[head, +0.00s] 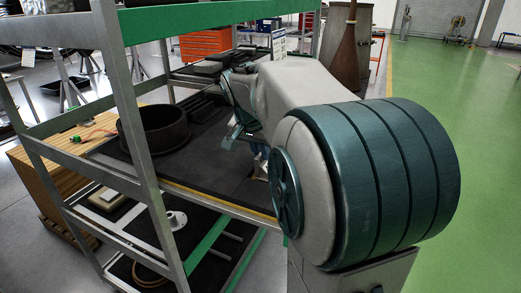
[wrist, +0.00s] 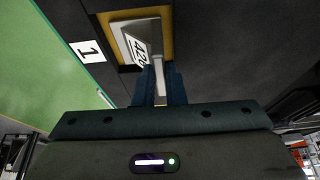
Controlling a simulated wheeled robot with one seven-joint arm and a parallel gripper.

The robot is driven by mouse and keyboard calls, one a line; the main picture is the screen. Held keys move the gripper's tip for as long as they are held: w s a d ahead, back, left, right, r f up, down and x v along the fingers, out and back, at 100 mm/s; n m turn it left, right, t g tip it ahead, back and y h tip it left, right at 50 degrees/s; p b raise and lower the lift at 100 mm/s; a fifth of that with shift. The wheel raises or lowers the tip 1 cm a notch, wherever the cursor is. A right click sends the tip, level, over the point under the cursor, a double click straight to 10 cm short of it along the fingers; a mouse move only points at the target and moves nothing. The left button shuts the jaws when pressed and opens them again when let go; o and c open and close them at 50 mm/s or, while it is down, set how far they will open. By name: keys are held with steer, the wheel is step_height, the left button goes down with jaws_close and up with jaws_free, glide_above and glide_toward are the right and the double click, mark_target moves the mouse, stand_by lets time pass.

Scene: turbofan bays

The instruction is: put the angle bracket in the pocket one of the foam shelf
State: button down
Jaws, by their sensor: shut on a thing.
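My gripper (wrist: 161,82) is shut on the angle bracket (wrist: 131,42), a light grey metal piece with a white label, in the wrist view. The bracket lies over a yellow-edged pocket (wrist: 167,22) in the dark foam. The white tag "1" (wrist: 87,50) is beside this pocket. I cannot tell whether the bracket is above the pocket or partly inside it. In the head view the dark foam shelf (head: 207,165) is on the rack; my arm hides the bracket and most of the gripper.
A black round ring-shaped part (head: 153,130) stands on the shelf to the left. A metal post (head: 135,120) and a green upper beam (head: 190,18) frame the rack. A lower shelf holds a white flanged part (head: 177,219). Green floor (head: 475,170) is open at right.

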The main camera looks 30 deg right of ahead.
steer(key=shift+f, duration=0.15)
steer(key=c, duration=1.5)
jaws_free()
steer(key=shift+r, duration=0.55)
steer(key=v, duration=1.1)
steer(key=s+a+f+n+y, duration=0.1)
steer(key=s+a+f+n, duration=0.4)
steer(key=s+f, duration=0.3)
steer(key=s+a+f+n+y, duration=0.2)
steer(key=s+a+f+n, duration=0.3)
steer(key=f, duration=0.8)
steer(key=s, duration=0.3)
steer(key=shift+s+a+y, duration=0.25)
steer(key=shift+s+y, duration=0.05)
